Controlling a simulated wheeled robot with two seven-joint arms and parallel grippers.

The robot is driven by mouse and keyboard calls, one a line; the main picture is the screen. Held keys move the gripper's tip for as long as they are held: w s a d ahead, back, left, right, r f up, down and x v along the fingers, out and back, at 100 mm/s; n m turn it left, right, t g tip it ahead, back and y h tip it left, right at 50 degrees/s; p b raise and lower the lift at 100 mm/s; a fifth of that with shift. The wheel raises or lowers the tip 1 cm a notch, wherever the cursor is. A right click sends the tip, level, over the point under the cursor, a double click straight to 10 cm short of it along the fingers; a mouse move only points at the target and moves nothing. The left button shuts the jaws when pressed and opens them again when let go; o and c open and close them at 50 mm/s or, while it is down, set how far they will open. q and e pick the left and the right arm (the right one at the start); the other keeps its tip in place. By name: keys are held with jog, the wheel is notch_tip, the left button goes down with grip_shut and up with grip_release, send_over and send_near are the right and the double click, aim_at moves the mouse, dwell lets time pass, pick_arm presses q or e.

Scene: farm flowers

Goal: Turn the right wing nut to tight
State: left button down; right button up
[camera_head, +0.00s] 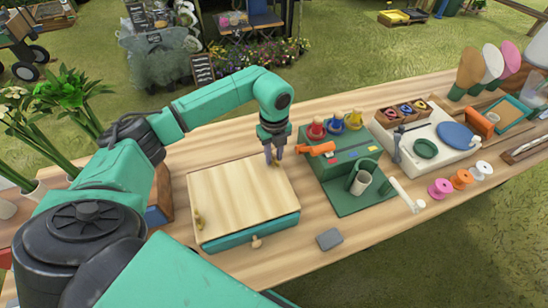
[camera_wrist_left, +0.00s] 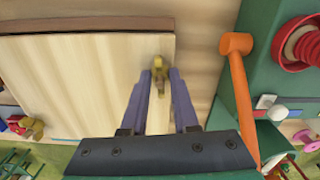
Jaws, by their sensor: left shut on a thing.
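A flower press with a pale wooden top board (camera_head: 240,190) and a teal base stands on the table. The right wing nut (camera_wrist_left: 159,64), brass coloured, is near the board's right edge. My left gripper (camera_head: 274,158) reaches down over it. In the left wrist view its two purple-grey fingers (camera_wrist_left: 160,78) are on either side of the wing nut, shut on it. The fingers hide part of the nut, so its exact turn is hard to tell. The left wing nut (camera_head: 198,220) stands free at the board's left side; it also shows in the left wrist view (camera_wrist_left: 30,127). My right gripper is out of view.
The table's front is mostly clear.

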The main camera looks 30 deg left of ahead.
pick_arm(q)
jog(key=m+b, duration=0.2)
jog(key=m, duration=0.2)
jog(key=shift+w+m, duration=0.1)
jog(key=shift+m, duration=0.2)
jog(key=m+b, duration=0.2)
jog(key=m, duration=0.2)
jog(key=shift+m, duration=0.3)
jog(key=m+b, duration=0.1)
jog(key=m, duration=0.3)
jog(key=shift+m+b, duration=0.3)
jog(key=shift+b, duration=0.05)
jog(key=m+b, duration=0.1)
jog(key=m, duration=0.3)
jog(key=m+b, duration=0.1)
jog(key=m, duration=0.4)
jog(key=m+b, duration=0.1)
jog(key=m, duration=0.4)
jog(key=m+b, duration=0.1)
jog(key=m, duration=0.4)
jog(key=shift+r+m, duration=0.1)
jog(key=shift+m, duration=2.1)
